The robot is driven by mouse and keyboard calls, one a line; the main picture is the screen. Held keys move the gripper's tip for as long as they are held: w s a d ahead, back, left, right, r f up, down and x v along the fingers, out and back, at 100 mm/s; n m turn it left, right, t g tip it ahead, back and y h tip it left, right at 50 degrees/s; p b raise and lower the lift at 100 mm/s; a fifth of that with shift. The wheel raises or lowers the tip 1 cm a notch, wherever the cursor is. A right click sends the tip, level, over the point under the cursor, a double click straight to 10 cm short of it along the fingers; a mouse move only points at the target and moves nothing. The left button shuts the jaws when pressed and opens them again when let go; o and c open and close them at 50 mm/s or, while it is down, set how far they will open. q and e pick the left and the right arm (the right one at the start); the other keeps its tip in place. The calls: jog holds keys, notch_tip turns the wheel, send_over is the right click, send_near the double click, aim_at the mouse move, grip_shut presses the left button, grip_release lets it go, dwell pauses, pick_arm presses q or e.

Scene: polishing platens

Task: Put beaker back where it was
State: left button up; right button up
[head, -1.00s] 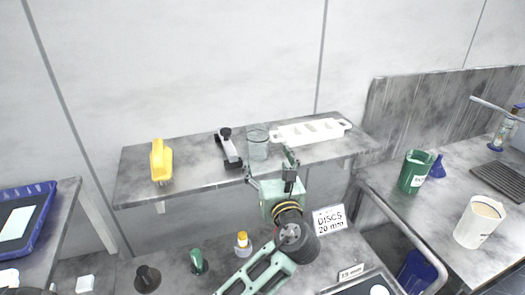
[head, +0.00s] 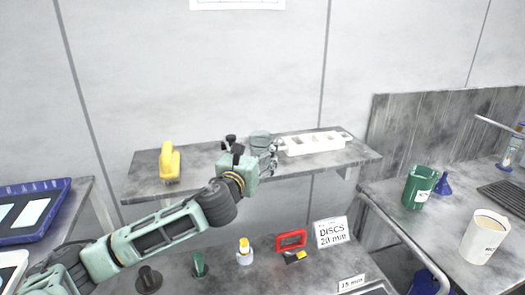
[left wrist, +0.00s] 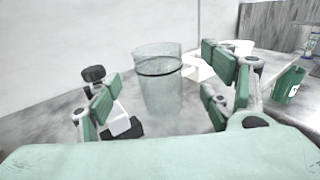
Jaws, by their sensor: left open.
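The clear glass beaker (head: 260,139) stands upright on the grey wall shelf, partly hidden behind my left gripper in the head view. In the left wrist view the beaker (left wrist: 159,82) stands ahead, between the two open fingers, with space on both sides. My left gripper (head: 270,154) is open at the shelf's front edge, and it also shows in the left wrist view (left wrist: 165,98). My right gripper is not in view.
On the shelf (head: 205,156) are a yellow-handled brush (head: 169,161), a dark-knobbed tool (head: 230,142) left of the beaker, and a white slotted rack (head: 315,143) close on its right. Bottles, a red-handled item (head: 291,240) and a DISCS sign (head: 331,232) stand below.

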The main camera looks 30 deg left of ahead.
pick_arm(q)
jog(key=shift+w+a+r+p, duration=0.15)
jog(key=shift+w+a+p, duration=0.15)
jog(key=shift+w, duration=0.25)
jog(key=p+x, duration=0.2)
jog(key=x, duration=0.2)
jog(key=shift+w+d, duration=0.1)
jog(key=shift+w, duration=0.05)
jog(key=shift+w+f, duration=0.2)
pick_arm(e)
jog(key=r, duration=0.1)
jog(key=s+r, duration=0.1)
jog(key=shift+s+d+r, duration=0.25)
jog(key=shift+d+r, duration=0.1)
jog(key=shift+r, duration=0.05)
pick_arm(q)
jog(key=shift+c, duration=0.4)
jog(key=c, duration=1.1)
jog(key=shift+c, duration=1)
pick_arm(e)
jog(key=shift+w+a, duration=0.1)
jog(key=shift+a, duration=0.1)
pick_arm(q)
jog(key=shift+r, duration=0.1)
